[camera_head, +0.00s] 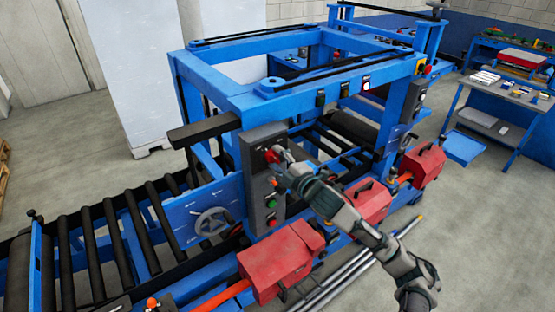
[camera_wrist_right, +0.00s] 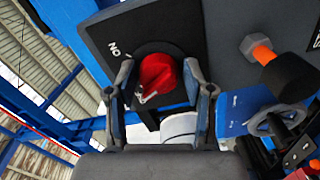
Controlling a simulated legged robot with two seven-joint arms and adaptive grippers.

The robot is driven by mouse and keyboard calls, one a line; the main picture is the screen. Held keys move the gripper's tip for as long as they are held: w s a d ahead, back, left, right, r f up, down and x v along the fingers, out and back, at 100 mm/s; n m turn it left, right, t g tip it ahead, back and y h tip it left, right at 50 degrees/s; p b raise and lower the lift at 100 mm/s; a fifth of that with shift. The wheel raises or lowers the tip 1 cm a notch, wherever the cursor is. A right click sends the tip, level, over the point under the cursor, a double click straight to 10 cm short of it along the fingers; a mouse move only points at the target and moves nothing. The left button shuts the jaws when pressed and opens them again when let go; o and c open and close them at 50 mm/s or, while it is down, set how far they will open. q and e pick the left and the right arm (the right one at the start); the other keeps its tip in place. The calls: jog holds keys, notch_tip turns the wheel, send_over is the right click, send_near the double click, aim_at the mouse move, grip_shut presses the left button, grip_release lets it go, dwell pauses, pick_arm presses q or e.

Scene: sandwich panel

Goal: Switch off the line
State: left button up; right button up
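A dark control box (camera_head: 254,178) stands upright on the front of the blue line frame. Its red rotary knob (camera_wrist_right: 160,76) sits on a black round base, with a white "ON" mark (camera_wrist_right: 119,48) beside it and a white line on the knob. My right gripper (camera_wrist_right: 160,88) has one finger on either side of the knob. The fingers are apart, with narrow gaps to the knob; firm contact does not show. In the head view, my right gripper (camera_head: 282,166) reaches the box's upper part and partly hides the knob. My left gripper is out of view.
Green (camera_head: 271,203) and red (camera_head: 270,221) buttons sit lower on the box. A handwheel (camera_head: 211,221) is to its left. Red motor housings (camera_head: 275,262) stand below, near my right arm. A roller conveyor (camera_head: 100,240) runs left. A bench (camera_head: 505,98) stands at the right.

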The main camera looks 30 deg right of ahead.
jog(key=shift+d, duration=0.1)
jog(key=c, duration=0.6)
jog(key=shift+o, duration=0.2)
jog(key=shift+a+r+n+p, duration=0.15)
jog(key=shift+a+n+p, duration=0.05)
jog(key=shift+n+p, duration=0.8)
jog(key=shift+f+n, duration=0.2)
jog(key=shift+n, duration=0.4)
jog(key=shift+f, duration=0.1)
